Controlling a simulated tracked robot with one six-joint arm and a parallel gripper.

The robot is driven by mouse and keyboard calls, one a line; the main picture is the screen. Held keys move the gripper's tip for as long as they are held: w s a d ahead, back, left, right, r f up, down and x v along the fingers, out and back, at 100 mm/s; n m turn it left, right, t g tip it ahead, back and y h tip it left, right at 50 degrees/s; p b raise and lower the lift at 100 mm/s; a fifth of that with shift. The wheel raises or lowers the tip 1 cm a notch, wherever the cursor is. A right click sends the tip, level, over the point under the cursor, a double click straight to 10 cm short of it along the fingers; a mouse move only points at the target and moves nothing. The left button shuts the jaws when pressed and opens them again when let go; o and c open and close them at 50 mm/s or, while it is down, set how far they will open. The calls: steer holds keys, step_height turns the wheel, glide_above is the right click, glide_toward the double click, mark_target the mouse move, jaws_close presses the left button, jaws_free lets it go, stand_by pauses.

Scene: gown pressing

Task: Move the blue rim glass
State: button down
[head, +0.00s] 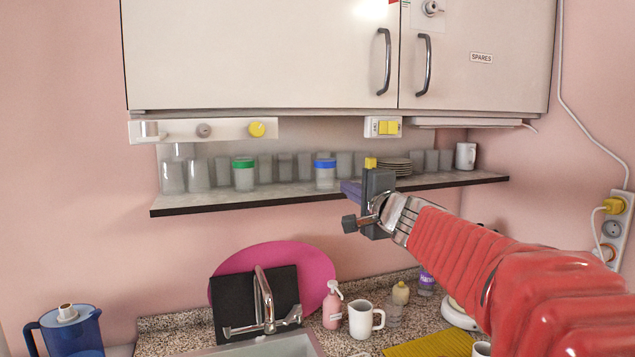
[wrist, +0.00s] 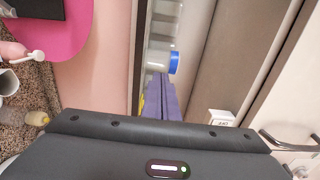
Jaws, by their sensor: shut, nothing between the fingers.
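The blue rim glass (head: 325,178) stands upright on the wall shelf (head: 240,202) under the white cabinet. Its blue rim also shows in the wrist view (wrist: 174,62), beyond the purple fingers. My gripper (head: 349,188) is at the shelf's front, just right of the glass in the head view. Its fingers (wrist: 160,97) are shut with nothing between them and appear apart from the glass. The arm and gripper body hide part of the shelf behind them.
A green rim glass (head: 244,175) and several clear glasses stand on the shelf. Plates (head: 396,167) and a white mug (head: 465,156) are to the right. The cabinet (head: 260,60) hangs close above. Below are a tap (head: 265,300), soap bottle (head: 332,307) and mug (head: 363,320).

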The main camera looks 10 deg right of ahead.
mark_target(329, 178)
steer(key=shift+w+a, duration=0.3)
steer(key=shift+w, duration=1.2)
steer(key=shift+w+a, duration=0.3)
steer(key=shift+w, duration=1.15)
steer(key=shift+w+a, duration=0.3)
steer(key=shift+w, duration=1.2)
steer(key=shift+d, duration=0.1)
